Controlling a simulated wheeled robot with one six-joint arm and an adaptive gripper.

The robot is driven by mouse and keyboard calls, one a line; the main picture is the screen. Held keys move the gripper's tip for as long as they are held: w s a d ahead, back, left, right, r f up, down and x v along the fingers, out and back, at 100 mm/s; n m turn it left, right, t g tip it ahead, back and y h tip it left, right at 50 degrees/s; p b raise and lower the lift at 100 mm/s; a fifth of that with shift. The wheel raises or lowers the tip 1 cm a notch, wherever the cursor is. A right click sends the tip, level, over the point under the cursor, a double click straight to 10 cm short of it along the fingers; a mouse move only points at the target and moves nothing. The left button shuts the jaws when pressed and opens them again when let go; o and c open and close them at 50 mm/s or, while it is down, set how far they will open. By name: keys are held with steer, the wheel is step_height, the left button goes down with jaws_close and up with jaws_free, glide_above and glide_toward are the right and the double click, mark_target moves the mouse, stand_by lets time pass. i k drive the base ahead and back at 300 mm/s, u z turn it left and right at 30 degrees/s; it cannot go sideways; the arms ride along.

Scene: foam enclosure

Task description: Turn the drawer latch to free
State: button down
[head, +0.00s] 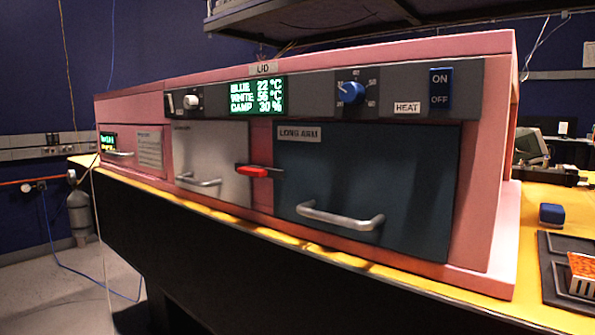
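A red drawer latch (253,171) sits on the front of a pink foam enclosure (487,190), between two drawers. It lies about horizontal, with a dark end to its left and a pale tip to its right. Its left end overlaps the white drawer (212,150) and its right tip reaches the edge of the dark blue drawer (400,180), labelled LONG ARM. Both drawers look closed, each with a metal bar handle. My gripper is not in view.
Above the drawers are a green-lit display (257,96), a blue dial (351,92) and a blue ON/OFF switch (441,88). The enclosure stands on a yellow bench top (480,303). A blue block (552,214) and a dark tray (556,285) lie at right.

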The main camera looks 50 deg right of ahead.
mark_target(253, 171)
steer(key=z, duration=0.5)
steer(key=k, duration=0.35)
steer(key=z, duration=0.35)
steer(key=i, duration=0.5)
steer(key=z, duration=0.05)
steer(key=k, duration=1.15)
steer(key=u, duration=0.55)
steer(key=i, duration=0.75)
steer(key=z, duration=1.3)
